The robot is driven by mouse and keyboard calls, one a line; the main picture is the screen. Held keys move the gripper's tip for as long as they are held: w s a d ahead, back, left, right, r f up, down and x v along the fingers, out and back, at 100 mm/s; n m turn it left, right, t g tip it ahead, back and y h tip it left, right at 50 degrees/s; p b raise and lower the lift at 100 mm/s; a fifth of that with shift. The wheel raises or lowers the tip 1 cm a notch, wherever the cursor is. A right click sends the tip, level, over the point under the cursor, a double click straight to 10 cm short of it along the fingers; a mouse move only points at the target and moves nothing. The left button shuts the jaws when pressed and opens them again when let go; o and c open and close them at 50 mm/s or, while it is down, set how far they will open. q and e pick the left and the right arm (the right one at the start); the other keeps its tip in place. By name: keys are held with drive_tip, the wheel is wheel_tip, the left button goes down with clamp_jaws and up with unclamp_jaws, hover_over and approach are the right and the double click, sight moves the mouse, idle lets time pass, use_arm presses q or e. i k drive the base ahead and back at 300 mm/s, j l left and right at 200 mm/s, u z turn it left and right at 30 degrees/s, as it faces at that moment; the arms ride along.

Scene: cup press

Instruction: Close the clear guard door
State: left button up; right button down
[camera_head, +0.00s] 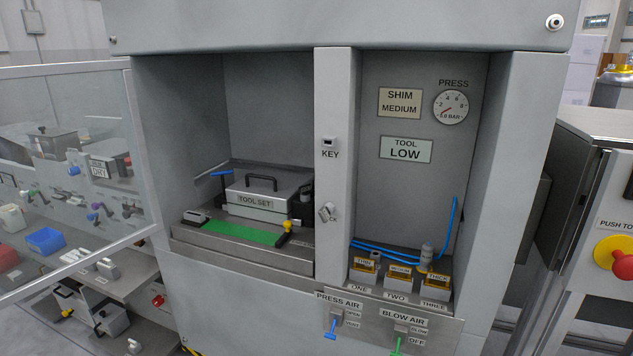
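The clear guard door (75,165) is a transparent panel in a light frame. It stands swung open at the left of the grey press cabinet (250,330), and shelves show through it. The left opening of the cabinet is uncovered. Inside it sits a box labelled TOOL SET (265,195) with a black handle, and a green strip (230,233) lies in front of it. Neither of my grippers is in view.
The right bay holds yellow-labelled blocks (398,275) and blue tubing (405,251). Blue (331,328) and green (397,345) valve handles stick out below. A red push button (617,257) stands at the right. Shelves with tools and bins (45,240) are at the left.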

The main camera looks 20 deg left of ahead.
sight(11, 73)
drive_tip(key=k+j, duration=0.1)
drive_tip(key=j, duration=0.35)
drive_tip(key=k+j+z, duration=0.15)
drive_tip(key=j, duration=0.3)
drive_tip(key=k+j, duration=0.1)
drive_tip(key=j, duration=0.3)
drive_tip(key=k+j+z, duration=0.15)
drive_tip(key=j, duration=0.3)
drive_tip(key=k+j, duration=0.15)
drive_tip(key=j, duration=0.25)
drive_tip(key=k+j+z, duration=0.1)
drive_tip(key=j, duration=0.3)
drive_tip(key=k+j+z, duration=0.1)
drive_tip(key=k+j, duration=0.15)
drive_tip(key=j, duration=0.15)
drive_tip(key=j+z, duration=0.1)
drive_tip(key=j, duration=0.5)
drive_tip(key=k+j+z, duration=0.1)
drive_tip(key=j, duration=0.5)
drive_tip(key=k+j+z, duration=0.1)
drive_tip(key=j, duration=0.45)
drive_tip(key=k+j+z, duration=0.1)
drive_tip(key=j, duration=0.5)
drive_tip(key=i+j, duration=0.1)
drive_tip(key=j, duration=0.35)
drive_tip(key=j+z, duration=0.1)
drive_tip(key=j, duration=0.4)
drive_tip(key=i, duration=0.05)
